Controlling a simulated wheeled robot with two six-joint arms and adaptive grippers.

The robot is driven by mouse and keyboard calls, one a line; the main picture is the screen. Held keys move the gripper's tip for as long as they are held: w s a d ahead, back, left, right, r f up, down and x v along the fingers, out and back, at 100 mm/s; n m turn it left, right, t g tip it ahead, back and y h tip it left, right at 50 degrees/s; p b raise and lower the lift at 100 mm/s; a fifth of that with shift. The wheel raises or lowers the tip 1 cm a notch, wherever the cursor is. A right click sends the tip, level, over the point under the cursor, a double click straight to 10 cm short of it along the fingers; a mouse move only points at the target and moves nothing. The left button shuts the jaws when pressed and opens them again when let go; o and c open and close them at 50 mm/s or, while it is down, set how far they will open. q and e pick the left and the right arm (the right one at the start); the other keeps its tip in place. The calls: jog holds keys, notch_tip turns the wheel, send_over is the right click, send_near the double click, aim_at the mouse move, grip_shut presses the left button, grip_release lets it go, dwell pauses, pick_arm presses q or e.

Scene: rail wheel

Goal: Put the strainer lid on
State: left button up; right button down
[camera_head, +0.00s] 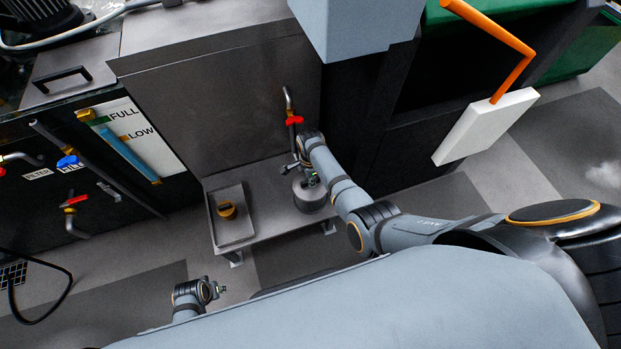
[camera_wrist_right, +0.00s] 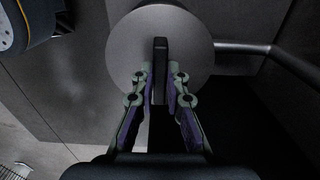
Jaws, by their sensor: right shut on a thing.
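The strainer lid (camera_wrist_right: 185,30) is a round grey disc with a dark upright handle (camera_wrist_right: 160,65) in the right wrist view. My right gripper (camera_wrist_right: 160,80) is shut on that handle, one finger on each side. In the head view my right gripper (camera_head: 308,178) is over a round grey cylinder-like body (camera_head: 311,197) at the right of a metal shelf. The gripper partly hides its top, and I cannot tell whether the lid touches anything beneath. My left gripper (camera_head: 216,290) is low in the head view, away from the shelf; its fingers are too small to judge.
A shallow metal tray (camera_head: 236,238) with a yellow round part (camera_head: 227,210) lies on the shelf's left. A pipe with a red valve handle (camera_head: 294,120) rises behind my right gripper. A white panel (camera_head: 486,127) on an orange bar is at the right.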

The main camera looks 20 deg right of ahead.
jog(key=shift+p, duration=0.3)
dwell(0.9)
jog(key=shift+f+b, duration=0.9)
jog(key=shift+f, duration=0.1)
jog(key=shift+r+p, duration=0.1)
jog(key=shift+p, duration=0.3)
dwell(1.3)
dwell(0.7)
jog(key=c, duration=1.3)
grip_release()
notch_tip(320, 180, up, 12)
dwell(0.6)
